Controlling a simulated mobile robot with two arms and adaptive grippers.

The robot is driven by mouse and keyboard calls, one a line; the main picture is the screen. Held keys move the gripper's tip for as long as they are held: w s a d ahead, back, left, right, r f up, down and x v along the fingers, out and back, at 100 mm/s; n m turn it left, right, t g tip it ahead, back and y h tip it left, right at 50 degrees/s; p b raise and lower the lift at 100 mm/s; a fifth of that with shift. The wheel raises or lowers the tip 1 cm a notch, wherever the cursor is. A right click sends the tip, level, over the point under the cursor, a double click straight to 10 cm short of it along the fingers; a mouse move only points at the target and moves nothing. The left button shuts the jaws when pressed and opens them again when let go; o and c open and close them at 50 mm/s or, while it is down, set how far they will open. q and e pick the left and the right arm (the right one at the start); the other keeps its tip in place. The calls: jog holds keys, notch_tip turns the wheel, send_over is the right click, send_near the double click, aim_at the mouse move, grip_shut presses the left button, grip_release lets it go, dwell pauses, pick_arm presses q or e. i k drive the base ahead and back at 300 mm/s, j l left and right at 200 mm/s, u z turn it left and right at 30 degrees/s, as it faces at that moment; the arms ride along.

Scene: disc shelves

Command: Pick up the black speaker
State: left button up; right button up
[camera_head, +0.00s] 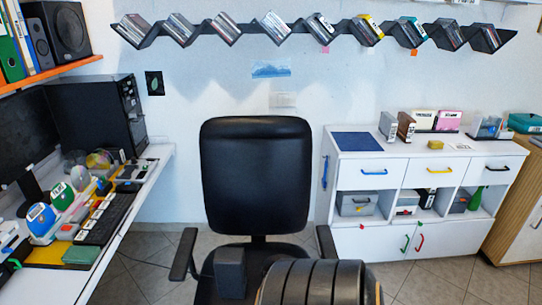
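A large black speaker (66,31) with round cones stands on the orange-edged shelf at the upper left. A smaller, narrow dark speaker (38,43) stands just left of it. A dark upright box (230,273) sits on the seat of the black office chair at the bottom centre. It has a speaker-like shape, but I cannot make out cones on it. Neither of my grippers shows in the head view.
The black chair (255,175) stands mid-room. The desk at left holds a black computer tower (105,115), a keyboard (105,220) and discs. A white cabinet (415,185) stands at right. A zigzag disc shelf (345,28) hangs above. Bare floor shows at both sides.

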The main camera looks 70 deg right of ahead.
aim_at(229, 262)
jog(key=z, duration=1.95)
jog(key=k+j+u, duration=0.15)
jog(key=j, duration=0.15)
